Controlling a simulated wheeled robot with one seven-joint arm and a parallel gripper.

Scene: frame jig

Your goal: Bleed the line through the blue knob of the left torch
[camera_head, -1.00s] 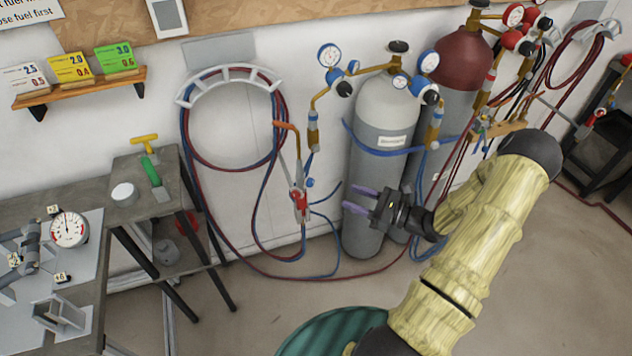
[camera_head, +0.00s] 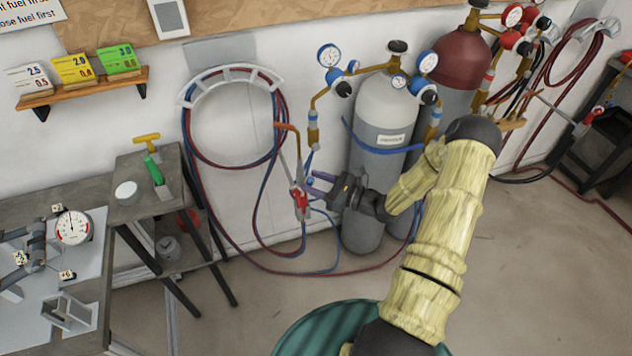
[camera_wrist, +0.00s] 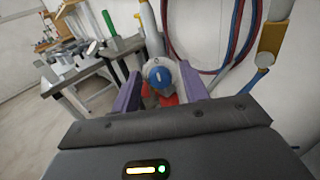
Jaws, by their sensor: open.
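The left torch (camera_head: 297,198) hangs by the wall below the hose loop, with a red part and a long pale tube. Its blue knob (camera_wrist: 159,76) faces the wrist camera, with a white mark on its face and red parts just below it. My gripper (camera_head: 318,184) is open beside the torch, its purple fingers pointing left at it. In the wrist view, the blue knob appears between the two fingertips of my gripper (camera_wrist: 162,88). I cannot tell how deep it sits between them; no grip on it shows.
A grey cylinder (camera_head: 382,110) and a dark red cylinder (camera_head: 461,57) stand behind my arm. Red and blue hoses (camera_head: 262,215) hang from a white wall hook (camera_head: 232,72) and trail on the floor. A small side table (camera_head: 150,205) stands left of the torch.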

